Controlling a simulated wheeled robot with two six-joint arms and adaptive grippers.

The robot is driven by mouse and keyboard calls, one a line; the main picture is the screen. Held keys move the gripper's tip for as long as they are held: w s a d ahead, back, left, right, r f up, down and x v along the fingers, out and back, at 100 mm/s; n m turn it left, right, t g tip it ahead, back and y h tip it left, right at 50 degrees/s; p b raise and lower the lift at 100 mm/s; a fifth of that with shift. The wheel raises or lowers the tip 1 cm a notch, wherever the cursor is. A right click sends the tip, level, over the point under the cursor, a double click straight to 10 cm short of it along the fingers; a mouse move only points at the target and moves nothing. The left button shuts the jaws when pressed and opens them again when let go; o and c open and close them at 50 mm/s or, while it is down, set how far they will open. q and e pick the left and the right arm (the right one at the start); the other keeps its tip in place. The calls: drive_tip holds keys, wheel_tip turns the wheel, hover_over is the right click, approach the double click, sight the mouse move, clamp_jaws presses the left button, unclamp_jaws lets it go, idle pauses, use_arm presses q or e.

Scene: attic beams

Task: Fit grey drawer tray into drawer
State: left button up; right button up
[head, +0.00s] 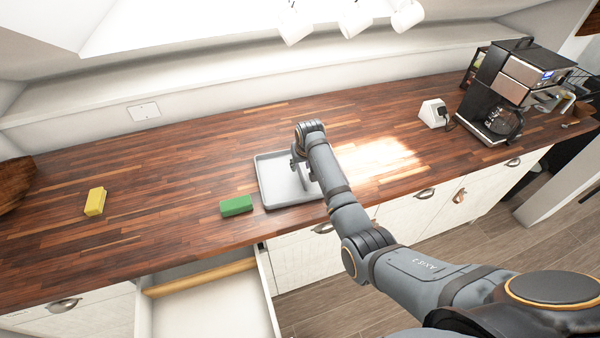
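The grey drawer tray (273,171) lies flat on the wooden counter, near its front edge. My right gripper (297,163) is over the tray, pointing down towards it. The wrist and arm hide the tray's right part. I cannot tell whether the fingers are open or shut, or whether they touch the tray. The drawer (210,308) is pulled open below the counter at the lower left, and its visible floor is bare. My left gripper is out of view.
A green block (236,206) lies just left of the tray. A yellow block (95,201) lies further left. A coffee machine (505,85) and a white socket box (433,113) stand at the right. The counter's middle left is clear.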

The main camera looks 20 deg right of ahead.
sight(300, 167)
drive_tip(key=x, duration=0.3)
drive_tip(key=shift+w+a, duration=0.1)
drive_tip(key=shift+w, duration=0.05)
drive_tip(key=shift+c, duration=0.3)
clamp_jaws()
